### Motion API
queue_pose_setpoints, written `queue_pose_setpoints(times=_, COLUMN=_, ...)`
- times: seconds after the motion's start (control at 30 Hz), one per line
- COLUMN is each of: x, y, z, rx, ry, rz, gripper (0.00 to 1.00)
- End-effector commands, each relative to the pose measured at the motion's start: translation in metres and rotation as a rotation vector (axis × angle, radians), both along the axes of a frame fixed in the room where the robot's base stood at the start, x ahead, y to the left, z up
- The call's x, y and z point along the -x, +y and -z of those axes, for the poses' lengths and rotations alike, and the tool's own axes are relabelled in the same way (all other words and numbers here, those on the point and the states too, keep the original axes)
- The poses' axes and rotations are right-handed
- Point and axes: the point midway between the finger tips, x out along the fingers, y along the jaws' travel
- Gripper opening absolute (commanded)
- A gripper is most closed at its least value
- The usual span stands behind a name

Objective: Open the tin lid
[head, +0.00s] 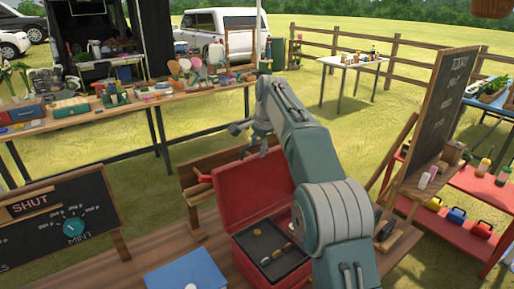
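A red tin (270,275) stands on the brown wooden table in the lower middle of the head view. Its red lid (252,188) is raised and stands up at the back, so the dark inside with several small items shows. My arm hides the right part of the tin. My gripper (240,141) is above and behind the raised lid's top edge. Its fingers look spread, with nothing seen between them. I cannot tell whether it touches the lid.
A blue box (187,271) lies left of the tin. A chalkboard sign reading SHUT (60,215) stands at left, with a dial marked MINT. A tall chalkboard (440,115) and red shelves (463,228) stand at right. A wooden rack (225,170) is behind the lid.

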Motion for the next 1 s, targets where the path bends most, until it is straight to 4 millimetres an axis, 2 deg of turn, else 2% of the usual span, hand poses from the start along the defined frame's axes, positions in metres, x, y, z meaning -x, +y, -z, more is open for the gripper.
queue_pose_setpoints(times=0.17, x=0.003, y=-0.003, z=-0.015, rx=0.000, ry=-0.003, rz=0.002, gripper=0.48)
queue_pose_setpoints(times=0.37, x=0.010, y=-0.006, z=-0.049, rx=0.001, ry=-0.004, rz=0.001, gripper=0.48)
queue_pose_setpoints(times=0.53, x=0.014, y=-0.007, z=-0.063, rx=0.002, ry=0.000, rz=0.000, gripper=0.48)
queue_pose_setpoints(times=1.0, x=0.017, y=-0.009, z=-0.071, rx=0.003, ry=0.000, rz=-0.001, gripper=0.48)
